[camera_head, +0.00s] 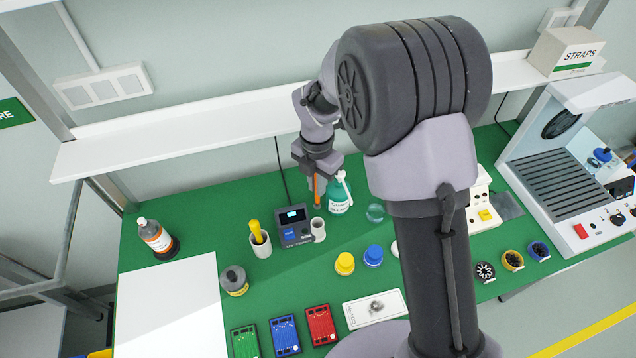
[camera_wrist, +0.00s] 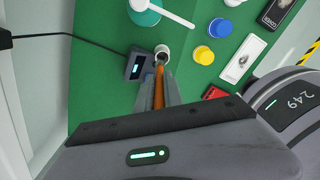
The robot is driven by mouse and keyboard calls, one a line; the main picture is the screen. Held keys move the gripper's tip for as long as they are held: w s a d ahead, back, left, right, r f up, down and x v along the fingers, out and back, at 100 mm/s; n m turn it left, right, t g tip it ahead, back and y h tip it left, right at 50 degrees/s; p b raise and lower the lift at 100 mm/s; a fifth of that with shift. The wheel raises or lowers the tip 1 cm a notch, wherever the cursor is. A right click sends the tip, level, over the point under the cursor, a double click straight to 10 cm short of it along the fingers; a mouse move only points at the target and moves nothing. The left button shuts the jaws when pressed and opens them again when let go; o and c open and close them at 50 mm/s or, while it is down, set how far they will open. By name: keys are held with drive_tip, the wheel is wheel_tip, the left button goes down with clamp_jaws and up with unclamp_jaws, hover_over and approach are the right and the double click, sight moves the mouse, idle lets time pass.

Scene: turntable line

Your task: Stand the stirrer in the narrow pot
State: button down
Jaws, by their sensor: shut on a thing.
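The stirrer is a thin orange-brown stick (camera_head: 317,190) pointing down from my gripper (camera_head: 316,177), which is shut on it. In the wrist view the stirrer (camera_wrist: 159,88) runs between the two grey fingers. The narrow pot (camera_head: 318,231) is a small white cylinder on the green bench, just below the stirrer's lower end. In the head view a small gap seems to show between the stirrer's tip and the pot's rim. In the wrist view the pot (camera_wrist: 161,48) lies just beyond the tip, nearly in line with it; whether the tip is inside cannot be told.
A dark box with a lit screen (camera_head: 293,228) stands close left of the pot. A teal bottle with a white nozzle (camera_head: 340,199) stands behind right. A wider white cup (camera_head: 261,247) holds a yellow-handled thing.

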sight(317, 207)
drive_tip(key=shift+f, duration=0.2)
drive_tip(key=shift+s+f+b, duration=0.15)
drive_tip(key=shift+s+b, duration=0.2)
drive_tip(key=shift+b, duration=0.05)
wheel_tip(317, 207, down, 11)
drive_tip(key=b, duration=0.7)
drive_tip(key=shift+b, duration=0.4)
drive_tip(key=shift+s, duration=0.1)
drive_tip(key=c, duration=1.4)
unclamp_jaws()
